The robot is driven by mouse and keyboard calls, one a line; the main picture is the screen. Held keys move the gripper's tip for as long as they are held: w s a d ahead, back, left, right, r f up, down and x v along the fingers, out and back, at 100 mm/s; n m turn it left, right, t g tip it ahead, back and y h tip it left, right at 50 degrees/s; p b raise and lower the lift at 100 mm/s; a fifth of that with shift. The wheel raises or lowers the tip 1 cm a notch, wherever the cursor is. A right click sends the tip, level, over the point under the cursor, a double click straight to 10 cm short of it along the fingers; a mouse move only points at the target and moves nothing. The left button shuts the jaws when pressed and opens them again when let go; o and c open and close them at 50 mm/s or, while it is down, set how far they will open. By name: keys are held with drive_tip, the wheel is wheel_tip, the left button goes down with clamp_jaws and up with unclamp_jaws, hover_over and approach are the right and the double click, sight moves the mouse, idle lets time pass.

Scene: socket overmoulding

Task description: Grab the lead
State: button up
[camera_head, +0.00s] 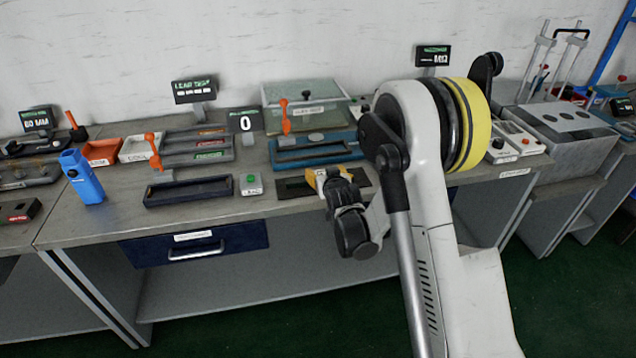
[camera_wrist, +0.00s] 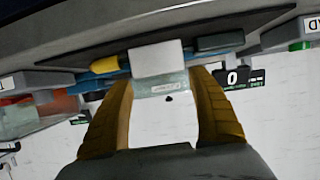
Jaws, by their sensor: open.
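My gripper (camera_head: 322,180) is low over the dark mat (camera_head: 292,187) at the front of the bench. In the wrist view its two yellow-brown fingers (camera_wrist: 165,76) are spread apart, with no contact visible. A white block (camera_wrist: 157,58) shows between and beyond the fingertips, against the dark mat (camera_wrist: 220,24). Beside it are a yellow piece (camera_wrist: 105,65) and a dark block (camera_wrist: 220,42). These may be parts of the lead, but I cannot tell for sure. In the head view my gripper and arm hide that part of the mat.
A blue tray (camera_head: 345,152) with an orange lever (camera_head: 285,120) lies just behind the mat. A small box with a green button (camera_head: 251,184) and a dark tray (camera_head: 215,190) stand to the left. A blue bottle-like tool (camera_head: 88,188) stands farther left. A display (camera_head: 246,121) reads 0.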

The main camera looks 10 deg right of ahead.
sight(322, 171)
drive_tip(key=x, duration=0.1)
drive_tip(key=b+x, duration=0.1)
drive_tip(key=x, duration=0.1)
drive_tip(key=shift+s+a+f, duration=0.1)
drive_tip(key=shift+s+f, duration=0.05)
drive_tip(key=shift+f, duration=0.15)
drive_tip(key=shift+w, duration=0.35)
drive_tip(key=shift+c, duration=0.4)
drive_tip(key=c, duration=0.8)
drive_tip(key=shift+r, duration=0.1)
